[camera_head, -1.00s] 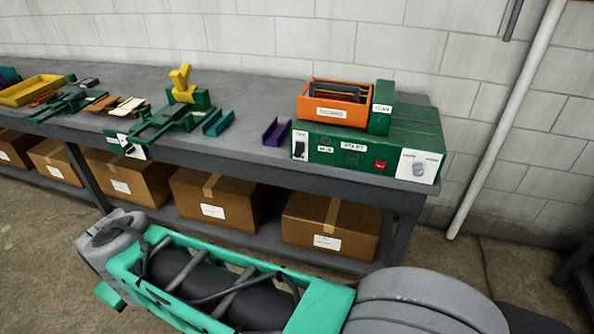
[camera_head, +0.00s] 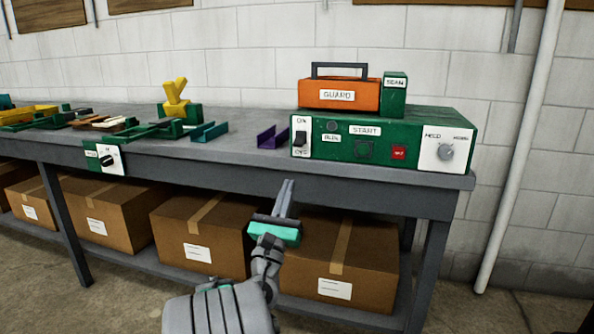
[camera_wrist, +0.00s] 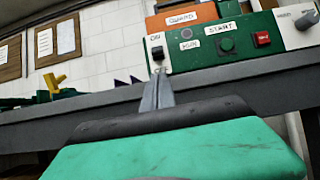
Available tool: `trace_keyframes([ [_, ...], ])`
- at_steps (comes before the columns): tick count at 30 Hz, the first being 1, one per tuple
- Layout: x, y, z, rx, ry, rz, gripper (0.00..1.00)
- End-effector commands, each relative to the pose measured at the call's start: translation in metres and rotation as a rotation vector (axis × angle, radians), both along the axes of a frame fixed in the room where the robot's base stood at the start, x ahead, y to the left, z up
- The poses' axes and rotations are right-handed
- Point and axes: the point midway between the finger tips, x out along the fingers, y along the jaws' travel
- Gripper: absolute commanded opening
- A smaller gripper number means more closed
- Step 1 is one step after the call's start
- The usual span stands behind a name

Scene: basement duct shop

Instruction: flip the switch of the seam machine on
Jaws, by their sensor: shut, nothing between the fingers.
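The seam machine (camera_head: 385,150) is a green box on the bench, with a SEAM label on the small green block on top. Its switch (camera_head: 300,138) is a black rocker on a white plate at the left end of the front panel, marked ON above and OFF below. Which way the rocker is tipped is too small to tell. In the wrist view the switch (camera_wrist: 157,53) shows just beyond the fingertips. My gripper (camera_head: 288,184) is shut and empty, pointing up in front of the bench edge below the switch. In the wrist view my gripper (camera_wrist: 158,75) partly covers the switch plate's lower end.
The front panel also has a START button (camera_head: 364,150), a red button (camera_head: 398,153) and a knob (camera_head: 446,151). An orange GUARD box (camera_head: 340,95) sits on top. A purple channel piece (camera_head: 270,137) lies left of the machine. The bench edge (camera_head: 390,178) is close to my gripper.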

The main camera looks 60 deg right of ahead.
Motion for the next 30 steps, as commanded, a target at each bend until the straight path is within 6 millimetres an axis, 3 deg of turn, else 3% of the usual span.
trace_keyframes([
  [8, 0.001, -0.008, 0.009, 0.003, -0.002, 0.000, 0.00],
  [21, 0.010, -0.068, 0.050, 0.003, -0.007, 0.001, 0.00],
  [30, 0.013, -0.082, 0.056, 0.003, -0.005, 0.004, 0.00],
])
